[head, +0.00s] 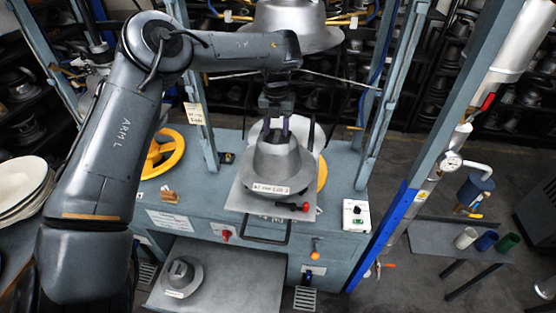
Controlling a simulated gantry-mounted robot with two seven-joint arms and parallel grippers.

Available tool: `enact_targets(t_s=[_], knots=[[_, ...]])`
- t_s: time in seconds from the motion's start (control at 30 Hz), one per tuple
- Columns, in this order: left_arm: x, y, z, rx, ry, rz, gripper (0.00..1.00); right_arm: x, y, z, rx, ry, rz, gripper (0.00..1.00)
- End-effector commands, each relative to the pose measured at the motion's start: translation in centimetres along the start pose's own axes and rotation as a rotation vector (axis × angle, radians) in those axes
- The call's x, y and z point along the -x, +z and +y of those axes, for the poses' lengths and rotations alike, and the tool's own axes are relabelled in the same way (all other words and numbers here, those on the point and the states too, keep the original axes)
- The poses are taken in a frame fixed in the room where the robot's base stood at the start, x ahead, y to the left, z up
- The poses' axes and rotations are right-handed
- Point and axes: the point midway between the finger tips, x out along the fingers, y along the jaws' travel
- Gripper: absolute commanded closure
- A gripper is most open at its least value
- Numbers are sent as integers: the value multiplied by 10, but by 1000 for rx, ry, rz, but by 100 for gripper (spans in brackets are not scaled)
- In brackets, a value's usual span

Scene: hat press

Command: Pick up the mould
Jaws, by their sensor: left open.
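I cannot tell whether the fingers touch the crown. A second, smaller grey mould (181,277) with a white label sits on the lower grey shelf at the front left. My right gripper is not in view.
A large grey upper form (296,22) hangs above, behind my left wrist. Blue press posts (398,85) stand on the right. A yellow handwheel (162,153) is left of the mould. Stacked pale hats (22,187) lie at far left. Coloured cups (486,241) stand on a side table.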

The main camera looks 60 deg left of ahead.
Motion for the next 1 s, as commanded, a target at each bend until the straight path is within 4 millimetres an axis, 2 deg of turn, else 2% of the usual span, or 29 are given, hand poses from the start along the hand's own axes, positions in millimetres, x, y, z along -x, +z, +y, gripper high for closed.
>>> enact_targets(t_s=[0.23,0.57,0.87,0.9,1.0], knots=[[-28,0,0,0,-1,1,51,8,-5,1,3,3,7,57],[-33,0,0,0,-1,-1,51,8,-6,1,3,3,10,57],[-33,0,0,0,-1,-1,97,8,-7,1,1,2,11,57],[-32,0,0,0,-1,-1,100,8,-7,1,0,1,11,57],[-32,0,0,0,-1,-1,100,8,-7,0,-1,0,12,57]])
